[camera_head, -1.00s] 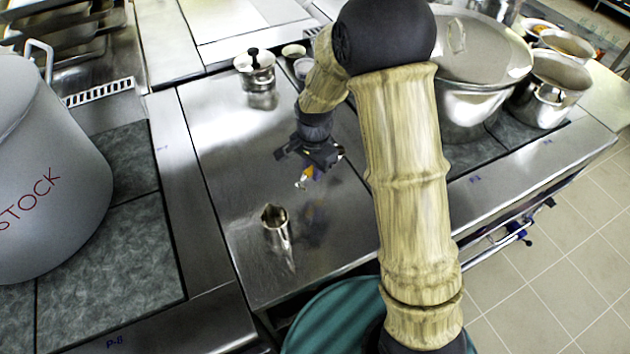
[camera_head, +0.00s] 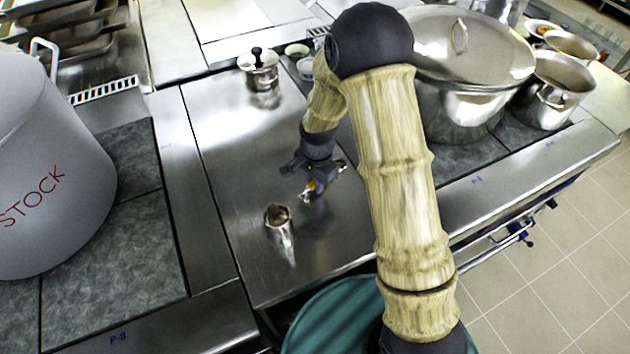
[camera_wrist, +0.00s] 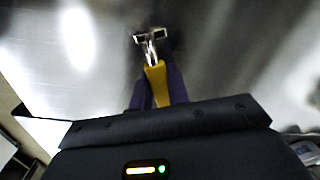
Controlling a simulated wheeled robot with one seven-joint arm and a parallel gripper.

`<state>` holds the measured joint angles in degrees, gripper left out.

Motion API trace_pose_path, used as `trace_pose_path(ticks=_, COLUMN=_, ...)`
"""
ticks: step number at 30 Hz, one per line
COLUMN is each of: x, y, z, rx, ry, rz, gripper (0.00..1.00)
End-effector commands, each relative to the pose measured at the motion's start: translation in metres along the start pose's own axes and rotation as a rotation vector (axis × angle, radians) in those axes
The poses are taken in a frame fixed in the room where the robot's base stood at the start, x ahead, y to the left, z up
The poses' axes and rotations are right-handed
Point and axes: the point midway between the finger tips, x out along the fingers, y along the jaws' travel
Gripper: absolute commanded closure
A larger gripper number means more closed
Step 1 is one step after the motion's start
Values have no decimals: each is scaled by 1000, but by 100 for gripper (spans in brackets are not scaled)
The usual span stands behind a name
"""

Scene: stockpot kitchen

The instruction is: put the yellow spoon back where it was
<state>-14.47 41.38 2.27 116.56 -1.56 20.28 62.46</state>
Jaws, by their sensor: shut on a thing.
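The yellow spoon (camera_wrist: 158,84) is in my gripper (camera_wrist: 160,95), which is shut on its yellow handle in the wrist view. Its metal end points away from the gripper, over a blurred steel surface. In the head view the spoon (camera_head: 308,191) shows small below my gripper (camera_head: 315,178), above the steel counter (camera_head: 225,135). A small metal jug (camera_head: 279,228) stands on the counter, left of and nearer than the spoon. I cannot tell how far the spoon is above the counter.
A large pot marked STOCK (camera_head: 45,175) stands at the left. A lidded steel pot (camera_head: 455,75) and smaller pots (camera_head: 550,95) are at the right. A lidded canister (camera_head: 260,75) stands at the back. The counter between canister and jug is clear.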

Motion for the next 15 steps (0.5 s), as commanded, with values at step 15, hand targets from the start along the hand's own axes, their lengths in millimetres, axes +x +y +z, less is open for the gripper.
trace_pose_path(ticks=15, x=2, y=0, z=0, rx=0, ry=0, rz=0, gripper=61)
